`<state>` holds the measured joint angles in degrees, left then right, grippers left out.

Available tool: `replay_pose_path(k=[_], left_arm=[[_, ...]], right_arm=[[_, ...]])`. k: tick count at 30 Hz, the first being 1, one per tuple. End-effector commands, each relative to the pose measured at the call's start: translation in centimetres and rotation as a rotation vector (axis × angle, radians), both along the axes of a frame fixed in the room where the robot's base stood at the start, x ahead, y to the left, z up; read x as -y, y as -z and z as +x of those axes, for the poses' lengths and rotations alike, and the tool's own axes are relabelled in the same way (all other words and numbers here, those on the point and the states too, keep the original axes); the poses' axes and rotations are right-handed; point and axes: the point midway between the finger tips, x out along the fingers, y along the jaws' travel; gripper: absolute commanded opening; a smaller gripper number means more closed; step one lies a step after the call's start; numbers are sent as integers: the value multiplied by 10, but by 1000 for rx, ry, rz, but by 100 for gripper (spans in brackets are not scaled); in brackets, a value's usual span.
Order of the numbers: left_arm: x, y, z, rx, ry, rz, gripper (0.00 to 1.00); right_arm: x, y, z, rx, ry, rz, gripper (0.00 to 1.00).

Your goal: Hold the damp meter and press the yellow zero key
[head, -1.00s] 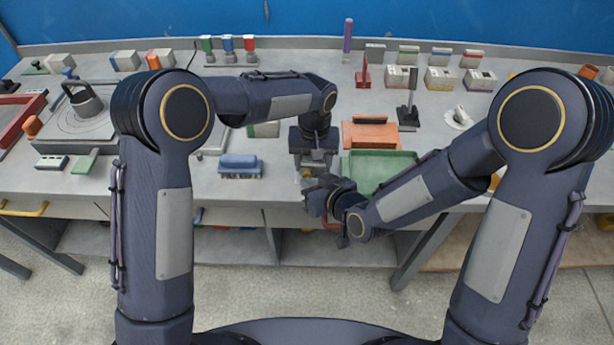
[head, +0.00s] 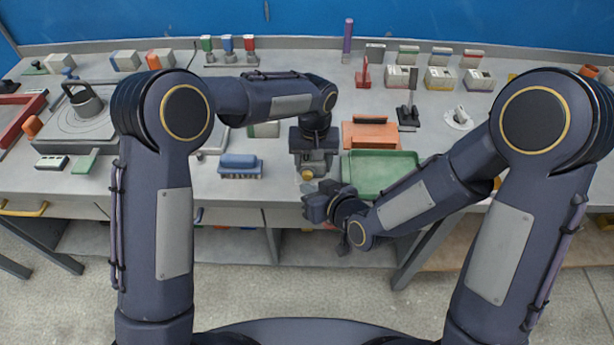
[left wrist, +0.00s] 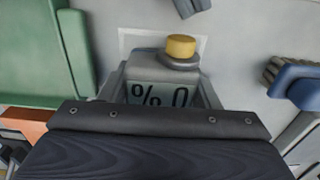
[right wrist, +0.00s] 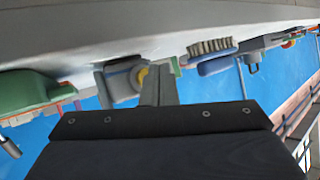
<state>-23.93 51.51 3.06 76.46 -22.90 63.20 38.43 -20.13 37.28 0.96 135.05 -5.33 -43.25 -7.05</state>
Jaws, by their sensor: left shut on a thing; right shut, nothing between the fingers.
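The damp meter is grey, with a dark-lettered display (left wrist: 160,94) showing "% 0" and a round yellow zero key (left wrist: 181,46). In the head view the yellow key (head: 307,175) shows just below my left gripper (head: 313,165). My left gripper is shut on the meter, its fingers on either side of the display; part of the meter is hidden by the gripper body. My right gripper (head: 308,197) is shut and empty on the near side of the key. In the right wrist view its closed fingertips (right wrist: 158,72) appear beside the meter (right wrist: 122,82). In the left wrist view the dark tip is apart from the key.
A blue-backed brush (head: 240,165) lies to the left. The bench's front edge is close beneath my right gripper.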

Motion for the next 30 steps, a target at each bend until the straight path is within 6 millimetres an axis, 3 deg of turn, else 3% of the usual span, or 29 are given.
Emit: replay_pose_path(k=[6, 21, 30], left_arm=[[0, 0, 0, 0, 0, 0, 24], [0, 0, 1, 1, -1, 0, 24], [0, 0, 1, 1, -1, 1, 24]], right_arm=[[0, 0, -3, -1, -1, 0, 0], [0, 0, -48, -2, -1, -1, 0], [0, 0, -50, -1, 0, -1, 0]])
